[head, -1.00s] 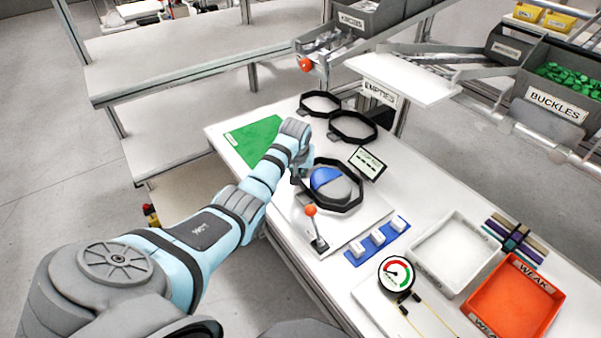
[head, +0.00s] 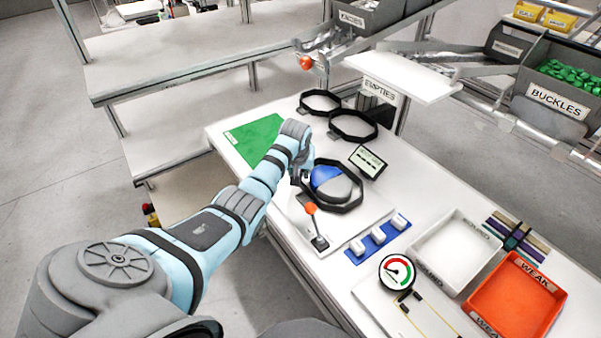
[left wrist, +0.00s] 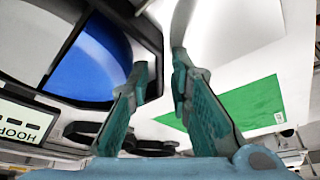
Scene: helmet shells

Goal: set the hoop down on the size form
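The black hoop (head: 345,207) lies around the blue and grey domed size form (head: 340,187) on the white fixture plate. It looks roughly level; whether it rests fully on the plate is hard to tell. My left gripper (head: 298,178) is low at the hoop's left side. In the left wrist view, its two teal fingers (left wrist: 160,75) stand apart, with white surface showing between them. The hoop's dark wall (left wrist: 140,22) is close to the left fingertip, and the form's blue part (left wrist: 90,60) shows inside it. My right gripper is out of view.
Two more black hoops (head: 353,138) lie behind. A green mat (head: 255,140) is left of the gripper. A small sign (head: 367,162) stands behind the form, an orange-knobbed lever (head: 311,210) in front. A blue strip with white blocks (head: 377,240), a dial and trays are to the right.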

